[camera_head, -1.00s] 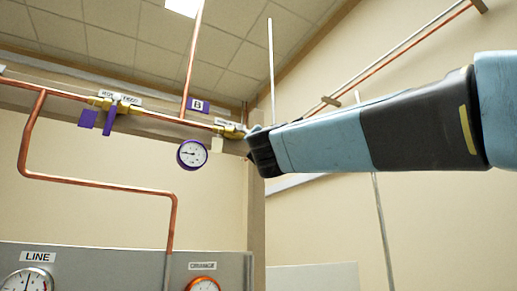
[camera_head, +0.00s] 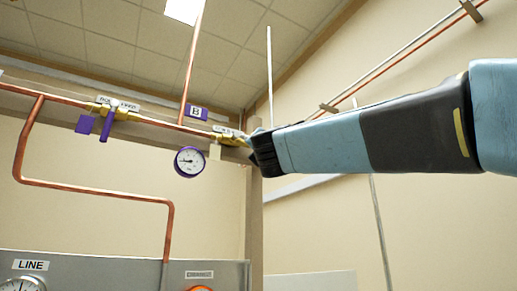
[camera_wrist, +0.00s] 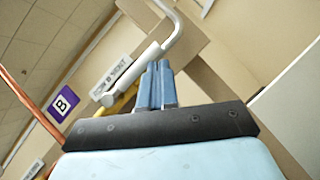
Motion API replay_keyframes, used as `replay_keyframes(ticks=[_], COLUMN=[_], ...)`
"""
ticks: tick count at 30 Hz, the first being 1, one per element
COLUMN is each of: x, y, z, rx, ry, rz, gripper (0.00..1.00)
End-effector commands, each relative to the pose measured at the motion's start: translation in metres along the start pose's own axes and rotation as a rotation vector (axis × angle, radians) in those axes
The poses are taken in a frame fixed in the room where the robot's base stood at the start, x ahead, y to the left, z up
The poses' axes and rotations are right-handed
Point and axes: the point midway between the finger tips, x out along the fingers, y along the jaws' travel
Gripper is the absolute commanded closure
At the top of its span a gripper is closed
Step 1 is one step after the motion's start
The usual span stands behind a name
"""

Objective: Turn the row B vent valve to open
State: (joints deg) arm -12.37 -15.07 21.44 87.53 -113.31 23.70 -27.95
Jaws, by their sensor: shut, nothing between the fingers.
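The row B vent valve (camera_head: 231,140) is a brass fitting at the right end of the copper pipe. It sits just left of my gripper (camera_head: 256,150), which partly covers that end. In the wrist view its white "ROW B VENT" label (camera_wrist: 112,79) and yellow body (camera_wrist: 122,105) show left of my gripper (camera_wrist: 156,75). My fingers are together and empty. A pale bent bar (camera_wrist: 145,58) runs close past the fingertips; I cannot tell if it is the handle or a tube, or whether they touch. The handle's position is unclear.
A purple B sign (camera_head: 197,112) is above the pipe; it also shows in the wrist view (camera_wrist: 63,103). A round gauge (camera_head: 189,161) hangs below. Another valve with a purple handle (camera_head: 107,125) and purple tag (camera_head: 85,124) is further left. A post (camera_head: 255,220) stands below my gripper.

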Motion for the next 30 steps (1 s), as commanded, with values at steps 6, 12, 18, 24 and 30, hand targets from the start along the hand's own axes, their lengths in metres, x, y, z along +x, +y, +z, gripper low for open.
replay_keyframes(ticks=[6,12,18,24,30], x=[-0.003,-0.018,-0.048,-0.08,-0.106], y=[-0.001,-0.014,-0.028,-0.039,-0.048], z=[-0.003,-0.019,-0.023,-0.02,-0.018], rx=[0.0,0.001,0.002,0.004,0.005], ry=[0.001,0.006,0.005,0.006,0.006], rz=[0.0,0.003,0.007,0.008,0.008], gripper=[1.0,1.0,1.0,1.0,1.0])
